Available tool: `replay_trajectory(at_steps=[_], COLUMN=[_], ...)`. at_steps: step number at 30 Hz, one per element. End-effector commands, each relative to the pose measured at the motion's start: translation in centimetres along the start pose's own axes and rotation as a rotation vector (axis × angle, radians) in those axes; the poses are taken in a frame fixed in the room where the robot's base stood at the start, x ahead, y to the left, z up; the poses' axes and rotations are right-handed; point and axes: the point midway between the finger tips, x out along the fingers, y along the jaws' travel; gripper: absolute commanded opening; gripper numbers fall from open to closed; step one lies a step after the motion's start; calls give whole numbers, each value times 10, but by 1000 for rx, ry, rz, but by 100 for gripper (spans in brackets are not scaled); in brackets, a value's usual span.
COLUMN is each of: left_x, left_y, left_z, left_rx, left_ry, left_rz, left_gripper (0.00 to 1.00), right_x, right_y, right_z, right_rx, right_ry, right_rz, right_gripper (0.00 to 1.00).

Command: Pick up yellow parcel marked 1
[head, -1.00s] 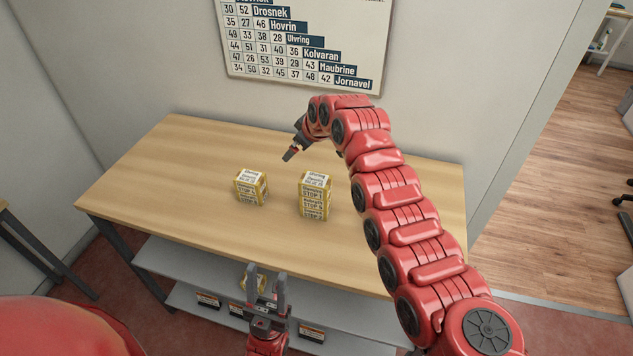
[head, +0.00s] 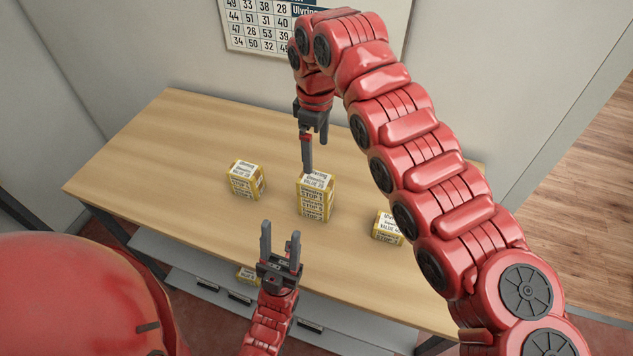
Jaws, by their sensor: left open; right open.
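A yellow parcel stack (head: 315,203) with white labels stands upright in the middle of the table; its top front label seems to read STOP 1, with more STOP labels below it. My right gripper (head: 314,157) is open and points down just above and behind the stack's top; I cannot tell whether a fingertip touches it. Another yellow parcel (head: 246,181) stands to the left, its stop number too small to read surely. My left gripper (head: 280,236) is open and empty, pointing up near the table's front edge.
The wooden table (head: 180,150) is clear on its left and back. A grey shelf (head: 190,275) runs below its front edge, with a yellow parcel (head: 247,274) partly visible there. A number chart (head: 262,30) hangs on the wall behind.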

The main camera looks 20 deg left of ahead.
Motion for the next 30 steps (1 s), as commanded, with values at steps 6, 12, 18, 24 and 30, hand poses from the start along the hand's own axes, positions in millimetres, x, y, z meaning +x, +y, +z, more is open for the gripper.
replay_trajectory(at_steps=[6,12,18,24,30], left_x=[20,24,40,58,56], left_y=[-1,-1,-2,-3,-3], left_z=[-3,-4,-7,-10,-10], left_rx=[0,0,0,0,0], left_ry=[0,0,0,0,0], left_rz=[0,0,0,0,0], left_gripper=[50,50,50,50,50], right_x=[40,60,72,106,114], right_y=[-1,0,-2,-3,-2], right_z=[0,0,1,0,0], right_rx=[1,2,1,1,1], right_ry=[0,-1,-1,-1,2], right_rz=[-5,-2,-4,-2,2], right_gripper=[100,100,100,100,100])
